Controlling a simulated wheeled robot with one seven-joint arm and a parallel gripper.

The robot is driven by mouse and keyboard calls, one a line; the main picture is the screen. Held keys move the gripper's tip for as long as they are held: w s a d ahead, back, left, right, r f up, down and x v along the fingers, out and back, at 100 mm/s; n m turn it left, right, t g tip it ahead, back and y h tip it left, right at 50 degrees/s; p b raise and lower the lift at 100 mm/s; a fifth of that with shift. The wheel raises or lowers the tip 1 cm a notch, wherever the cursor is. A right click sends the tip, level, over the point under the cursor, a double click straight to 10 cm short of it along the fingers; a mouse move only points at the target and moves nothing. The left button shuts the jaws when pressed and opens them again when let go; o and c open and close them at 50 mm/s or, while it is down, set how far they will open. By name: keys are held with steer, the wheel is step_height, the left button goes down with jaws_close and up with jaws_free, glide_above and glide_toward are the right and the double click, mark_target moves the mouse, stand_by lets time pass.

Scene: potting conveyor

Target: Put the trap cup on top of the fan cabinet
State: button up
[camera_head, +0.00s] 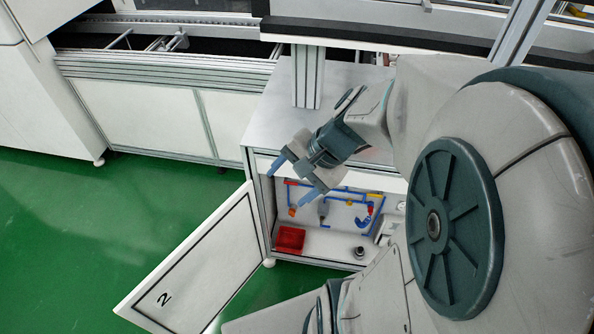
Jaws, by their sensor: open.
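A white cabinet (257,158) with a grey top (262,126) stands at the centre, its front open; I take it as the fan cabinet, though no fan shows. On its inner floor stands a small dark, round, cup-like piece (359,252), which may be the trap cup. A grey piece (323,208) hangs among the blue pipes at the back wall, so I cannot tell for sure which is the cup. My gripper (289,183) is open and empty, with its fingers pointing down left in front of the cabinet's upper opening. My arm hides the cabinet's right part.
The cabinet door (196,262), marked 2, stands swung open to the lower left. A red bin (290,239) sits on the inner floor at left. A metal post (308,77) rises on the cabinet top. A conveyor (170,62) runs behind. Green floor at left is clear.

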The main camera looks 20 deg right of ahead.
steer(key=s+r+n+h, duration=0.1)
steer(key=n, duration=0.2)
steer(key=s+r+n+h, duration=0.1)
steer(key=n+h, duration=0.1)
steer(key=n, duration=0.2)
steer(key=s+r+n+h, duration=0.1)
steer(key=n+h, duration=0.1)
steer(key=n, duration=0.1)
steer(key=shift+s+d+r+n, duration=0.25)
steer(key=shift+d+n, duration=0.05)
steer(key=shift+n, duration=0.1)
